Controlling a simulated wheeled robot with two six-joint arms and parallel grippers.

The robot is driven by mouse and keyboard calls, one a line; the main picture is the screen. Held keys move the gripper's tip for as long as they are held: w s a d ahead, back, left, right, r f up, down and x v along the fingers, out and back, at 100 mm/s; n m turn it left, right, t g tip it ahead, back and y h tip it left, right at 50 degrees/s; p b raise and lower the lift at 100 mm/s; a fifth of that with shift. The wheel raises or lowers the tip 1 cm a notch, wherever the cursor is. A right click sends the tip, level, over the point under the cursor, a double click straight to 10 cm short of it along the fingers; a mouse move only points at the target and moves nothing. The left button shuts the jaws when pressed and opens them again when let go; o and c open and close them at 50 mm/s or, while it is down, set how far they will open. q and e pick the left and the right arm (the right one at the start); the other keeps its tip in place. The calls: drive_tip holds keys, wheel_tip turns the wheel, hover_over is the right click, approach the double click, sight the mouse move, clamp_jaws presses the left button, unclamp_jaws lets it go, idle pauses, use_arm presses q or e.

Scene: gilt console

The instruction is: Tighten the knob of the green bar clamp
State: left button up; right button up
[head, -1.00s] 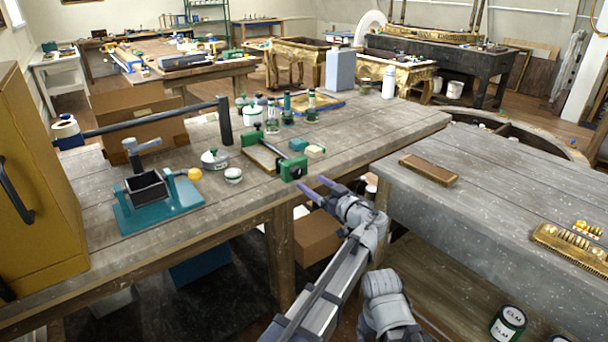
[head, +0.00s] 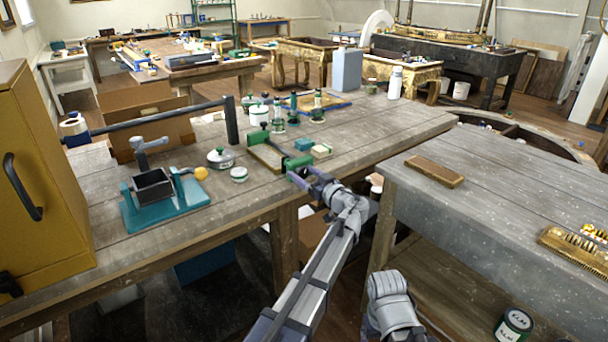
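The green bar clamp (head: 298,163) lies on the near edge of the wooden workbench (head: 355,150), with one green jaw at the edge and the other further back left. My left gripper (head: 301,177) reaches up from below, its two purple-grey fingertips at the clamp's near end, where the knob would be. The fingers largely hide the knob. I cannot tell whether they touch or grip it. My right gripper is not in view; only a grey part of my arm shows at the bottom.
A teal-based fixture (head: 165,203), a white lidded pot (head: 220,158) and several green-capped bottles stand on the bench around the clamp. A yellow cabinet (head: 45,180) is at the left. A grey table (head: 490,200) with a brown block (head: 434,171) stands close on the right.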

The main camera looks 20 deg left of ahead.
use_arm(q)
clamp_jaws()
idle(0.4)
drive_tip(key=shift+m, duration=0.3)
drive_tip(key=m, duration=0.3)
drive_tip(key=shift+m, duration=1.6)
